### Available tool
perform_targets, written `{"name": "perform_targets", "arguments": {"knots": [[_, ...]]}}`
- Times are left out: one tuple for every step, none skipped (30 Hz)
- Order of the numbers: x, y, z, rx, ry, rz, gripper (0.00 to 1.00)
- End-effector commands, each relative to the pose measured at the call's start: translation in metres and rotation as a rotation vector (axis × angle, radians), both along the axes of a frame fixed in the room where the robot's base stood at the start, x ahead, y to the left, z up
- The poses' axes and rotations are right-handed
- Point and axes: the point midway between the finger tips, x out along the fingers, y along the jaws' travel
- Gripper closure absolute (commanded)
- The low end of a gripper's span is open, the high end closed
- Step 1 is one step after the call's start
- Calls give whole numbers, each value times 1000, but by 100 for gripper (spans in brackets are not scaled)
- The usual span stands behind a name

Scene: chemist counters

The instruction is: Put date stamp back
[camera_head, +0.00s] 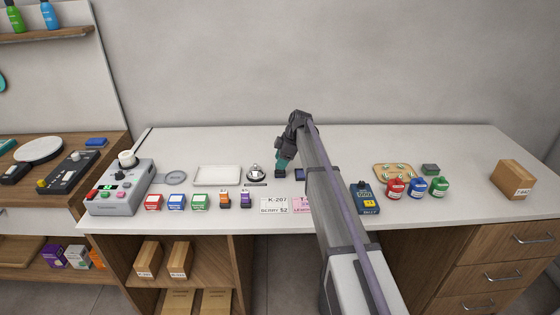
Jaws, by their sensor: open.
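A small stamp-like thing with a teal upper part (282,162) and a dark base (280,174) stands on the white counter near the middle. It looks like the date stamp, but it is small and partly covered by my gripper. My gripper (284,154) is open and points down at the teal part from above. I cannot tell whether its fingers are around the teal part or touching it. A small dark blue pad (299,174) lies just right of the stamp, partly behind my arm.
A silver bell (255,173) and a white tray (217,175) stand left. Label cards (274,205) and several small coloured boxes (176,202) line the front. A blue device (368,199), coloured jars (396,188) and a carton (513,180) stand right. The counter's back strip is clear.

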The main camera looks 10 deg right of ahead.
Motion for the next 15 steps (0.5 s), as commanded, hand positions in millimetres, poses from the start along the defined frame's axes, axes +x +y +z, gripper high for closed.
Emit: {"name": "perform_targets", "arguments": {"knots": [[-1, -4, 19, 0, 0, -1, 50], [-1, -6, 26, 0, 0, -1, 50], [-2, -10, 36, 0, -1, -1, 50], [-2, -13, 45, 0, -1, -1, 50], [-2, -16, 53, 0, 0, -2, 50], [-3, -20, 64, 0, 0, -2, 50], [-3, -23, 72, 0, 0, -2, 50], [-4, -26, 79, 0, 0, -2, 50], [-5, -30, 88, 0, -1, -1, 50], [-5, -33, 93, 0, -1, -1, 50], [-5, -35, 97, 0, -1, -1, 50], [-6, -38, 102, 0, -1, -1, 50], [-6, -39, 104, 0, -1, -1, 50], [-6, -40, 105, 0, 0, -1, 50], [-6, -41, 105, 0, 0, -1, 50]]}}
